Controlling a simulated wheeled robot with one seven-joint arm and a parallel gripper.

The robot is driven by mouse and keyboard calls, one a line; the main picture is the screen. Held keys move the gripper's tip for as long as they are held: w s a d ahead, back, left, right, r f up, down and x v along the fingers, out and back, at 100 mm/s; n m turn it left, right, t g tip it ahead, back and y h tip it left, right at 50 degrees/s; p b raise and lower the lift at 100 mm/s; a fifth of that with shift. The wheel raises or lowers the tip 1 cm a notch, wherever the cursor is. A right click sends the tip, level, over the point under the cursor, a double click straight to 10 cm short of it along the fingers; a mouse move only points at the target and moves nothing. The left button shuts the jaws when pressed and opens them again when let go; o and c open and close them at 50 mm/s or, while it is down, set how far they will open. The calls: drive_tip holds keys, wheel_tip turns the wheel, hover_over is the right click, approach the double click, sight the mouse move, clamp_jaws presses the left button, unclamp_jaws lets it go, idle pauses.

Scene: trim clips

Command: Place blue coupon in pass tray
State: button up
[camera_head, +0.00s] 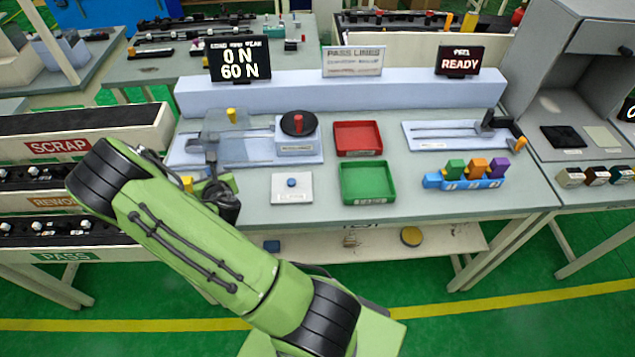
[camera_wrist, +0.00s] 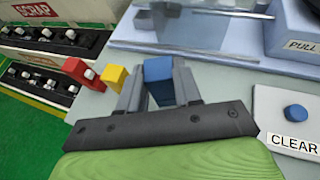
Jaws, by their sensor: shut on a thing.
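My gripper (camera_wrist: 158,78) is shut on the blue coupon (camera_wrist: 157,70), which shows between the two grey fingers in the wrist view. Whether the coupon is clear of the bench, I cannot tell. In the head view my gripper (camera_head: 222,198) is at the bench's left front, and the coupon is hidden there. A yellow coupon (camera_wrist: 115,77) and a red coupon (camera_wrist: 82,71) stand just left of the fingers. The green pass tray (camera_head: 367,183) is empty and sits right of my gripper, beyond the clear button.
The clear button (camera_head: 291,183) on its white plate lies between my gripper and the green tray. A red tray (camera_head: 358,138) is behind the green one. A test rig (camera_head: 250,145) stands behind my gripper. A rack of coloured blocks (camera_head: 467,183) is at the right.

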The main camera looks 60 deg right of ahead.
drive_tip(key=s+d+r+m+g+h, duration=0.2)
drive_tip(key=s+d+m+g+h, duration=0.15)
drive_tip(key=s+d, duration=0.4)
wheel_tip(320, 180, up, 4)
drive_tip(key=m+g+h+b, duration=0.1)
drive_tip(key=m+g+b, duration=0.2)
drive_tip(key=m+g, duration=0.7)
hover_over(351, 187)
wheel_tip(351, 187, down, 10)
drive_tip(key=b, duration=0.4)
drive_tip(key=shift+s+r, duration=0.1)
drive_tip(key=shift+r, duration=0.1)
drive_tip(key=shift+f, duration=0.2)
drive_tip(key=o, duration=1)
drive_tip(key=shift+r, duration=0.1)
drive_tip(key=shift+o, duration=0.2)
